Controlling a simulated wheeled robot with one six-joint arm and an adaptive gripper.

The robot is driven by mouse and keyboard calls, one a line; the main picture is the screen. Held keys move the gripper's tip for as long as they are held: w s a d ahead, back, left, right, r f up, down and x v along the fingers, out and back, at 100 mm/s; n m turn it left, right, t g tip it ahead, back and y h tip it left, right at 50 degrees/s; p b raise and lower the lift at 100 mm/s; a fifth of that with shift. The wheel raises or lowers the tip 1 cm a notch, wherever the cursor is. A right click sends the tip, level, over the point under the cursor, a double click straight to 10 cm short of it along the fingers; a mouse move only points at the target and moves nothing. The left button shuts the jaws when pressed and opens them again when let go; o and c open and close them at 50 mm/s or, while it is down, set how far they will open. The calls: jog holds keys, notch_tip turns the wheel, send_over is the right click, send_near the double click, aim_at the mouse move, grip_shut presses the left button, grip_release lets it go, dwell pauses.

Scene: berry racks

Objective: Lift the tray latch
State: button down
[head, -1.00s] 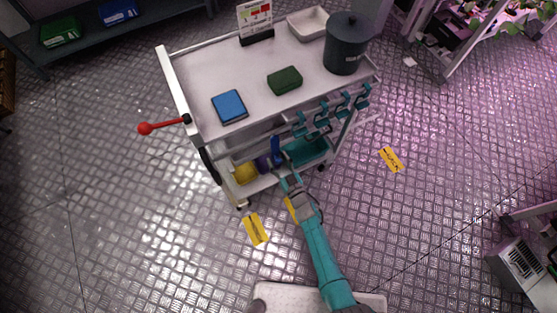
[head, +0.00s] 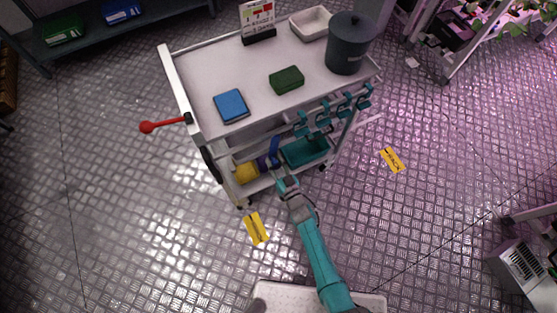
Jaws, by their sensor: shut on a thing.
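A white cart (head: 190,75) stands in the middle of the head view. On its lower level are a teal tray (head: 306,153) and, left of it, a small upright blue piece (head: 274,149), which looks like the tray latch. My gripper (head: 276,167) reaches in from the front, at the lower end of the blue piece, and is shut on it. The fingers are small here, and the exact grip is hard to make out. A yellow item (head: 246,173) and a purple item (head: 262,163) sit just left of my gripper.
A red-knobbed lever (head: 150,127) sticks out at the cart's left. Teal hooks (head: 322,115) hang above the tray. A blue box (head: 230,106), a green box (head: 287,80) and a dark bin (head: 348,45) stand on top. The floor around is mostly clear.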

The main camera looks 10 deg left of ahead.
jog(key=shift+s+a+r+m, duration=0.95)
jog(key=shift+a+r+m, duration=0.5)
jog(key=shift+r+m, duration=0.95)
jog(key=shift+s+a+r+m, duration=0.95)
jog(key=shift+a+r+m, duration=0.6)
jog(key=shift+m, duration=1.5)
jog(key=shift+s+a+r+m, duration=0.95)
jog(key=shift+a+r+m, duration=0.35)
jog(key=shift+r+m, duration=1.2)
jog(key=shift+f+m, duration=0.25)
jog(key=c, duration=0.9)
grip_release()
